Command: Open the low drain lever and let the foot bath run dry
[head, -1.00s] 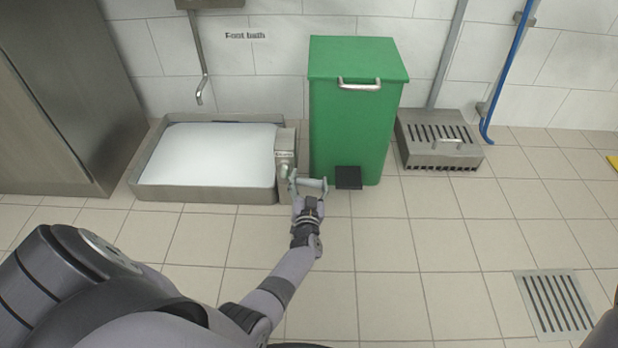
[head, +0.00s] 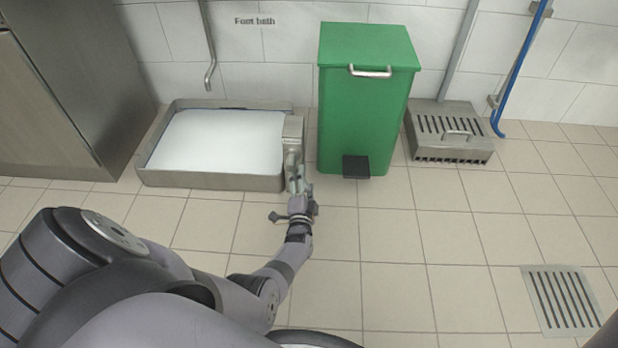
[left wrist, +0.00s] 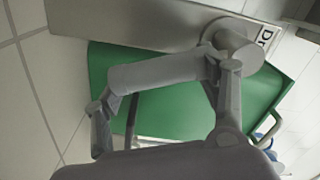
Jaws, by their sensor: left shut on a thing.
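The foot bath (head: 210,181) is a low steel basin on the floor at left, holding a flat whitish liquid (head: 215,140). A steel drain box (head: 293,128) stands at its right end. In the left wrist view the box shows a partly cut-off label beginning "D" and a round pivot (left wrist: 235,42). The drain lever (left wrist: 155,72) appears as a grey bar beside the pivot. My left gripper (head: 296,180) is low in front of the box and shut on the lever; its fingers hide part of it. My right gripper is not in view.
A green pedal bin (head: 365,110) stands close right of the drain box, its black pedal (head: 356,167) near my gripper. A steel slotted floor box (head: 450,148) is farther right. A floor grate (head: 561,300) lies at lower right. The tiled floor between is clear.

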